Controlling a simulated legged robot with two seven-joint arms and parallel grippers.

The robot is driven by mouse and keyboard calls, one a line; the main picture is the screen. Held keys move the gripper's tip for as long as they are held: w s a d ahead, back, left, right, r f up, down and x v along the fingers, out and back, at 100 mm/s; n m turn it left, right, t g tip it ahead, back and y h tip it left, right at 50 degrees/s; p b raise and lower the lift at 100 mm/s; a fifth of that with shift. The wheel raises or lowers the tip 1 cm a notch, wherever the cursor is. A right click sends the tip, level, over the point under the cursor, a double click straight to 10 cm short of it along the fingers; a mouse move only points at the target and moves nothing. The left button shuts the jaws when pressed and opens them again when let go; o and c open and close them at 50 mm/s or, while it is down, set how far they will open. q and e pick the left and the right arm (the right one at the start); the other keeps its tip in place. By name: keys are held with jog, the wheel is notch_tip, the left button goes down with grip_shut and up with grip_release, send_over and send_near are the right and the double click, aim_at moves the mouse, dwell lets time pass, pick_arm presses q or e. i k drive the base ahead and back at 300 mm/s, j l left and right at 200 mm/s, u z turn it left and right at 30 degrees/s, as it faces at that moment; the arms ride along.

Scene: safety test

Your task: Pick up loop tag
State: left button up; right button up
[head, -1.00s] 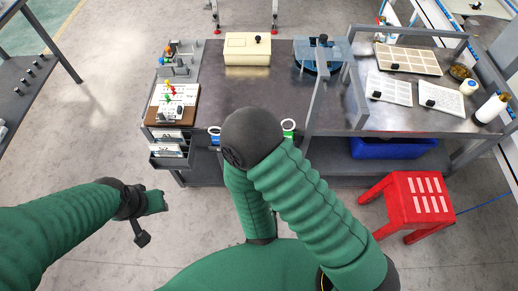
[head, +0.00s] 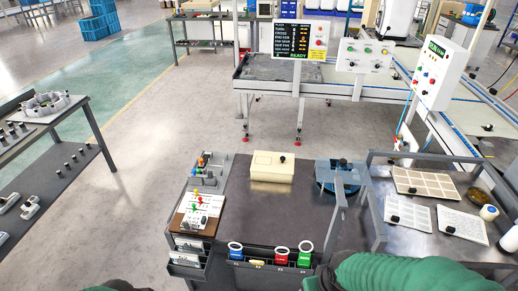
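Several coloured tags with white loops stand in a dark rack on the front edge of the worktable: a blue one (head: 236,251), a red one (head: 281,256) and a green one (head: 304,258). A low yellow piece (head: 257,262) lies between the blue and red ones. Which of them is the loop tag I cannot tell. My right arm's green sleeve and dark joint fill the lower right, just right of the rack. Only a bit of green sleeve shows at the lower left. Neither gripper is in view.
A grey-framed side table (head: 420,256) with trays stands at right. The worktable's middle is clear.

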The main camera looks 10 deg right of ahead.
aim_at(303, 261)
jog(key=z, duration=3.25)
jog(key=u, duration=2.4)
jog(key=l+u, duration=0.45)
jog(key=l, duration=2.05)
